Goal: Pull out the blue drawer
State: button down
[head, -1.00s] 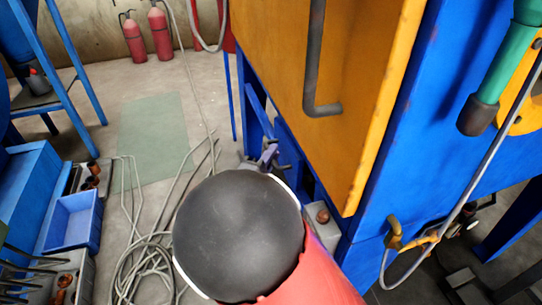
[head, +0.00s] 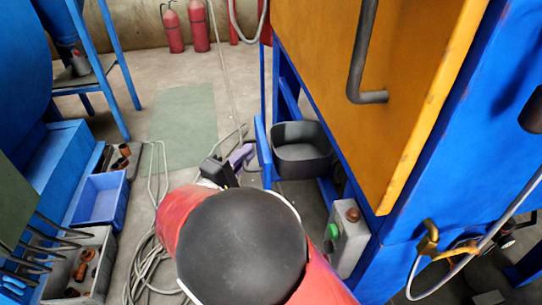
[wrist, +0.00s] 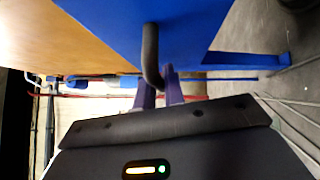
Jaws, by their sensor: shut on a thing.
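The blue drawer (head: 263,152) sticks out from under the orange-doored machine in the head view. A dark grey bin (head: 302,158) shows behind its front panel. My gripper (head: 242,155), with purple fingers, is at the outer side of the drawer front. In the wrist view, the blue drawer front (wrist: 215,30) fills the top middle, and its dark curved handle (wrist: 151,58) runs down between the fingers of my gripper (wrist: 161,92). The fingers are shut on the handle. My arm hides part of the floor below the drawer.
The orange door (head: 400,110) hangs above and right of the drawer. A grey control box (head: 347,240) with red and green buttons stands close to my arm. Cables (head: 150,255) lie on the floor at left.

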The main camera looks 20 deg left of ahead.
jog(key=shift+s+a, duration=0.45)
jog(key=shift+a, duration=0.2)
jog(key=shift+s+a, duration=0.4)
jog(key=shift+a, duration=0.25)
jog(key=c, duration=1.5)
grip_release()
jog(key=v, duration=0.7)
jog(key=shift+s+b, duration=0.35)
jog(key=shift+b, duration=0.05)
jog(key=shift+f, duration=0.1)
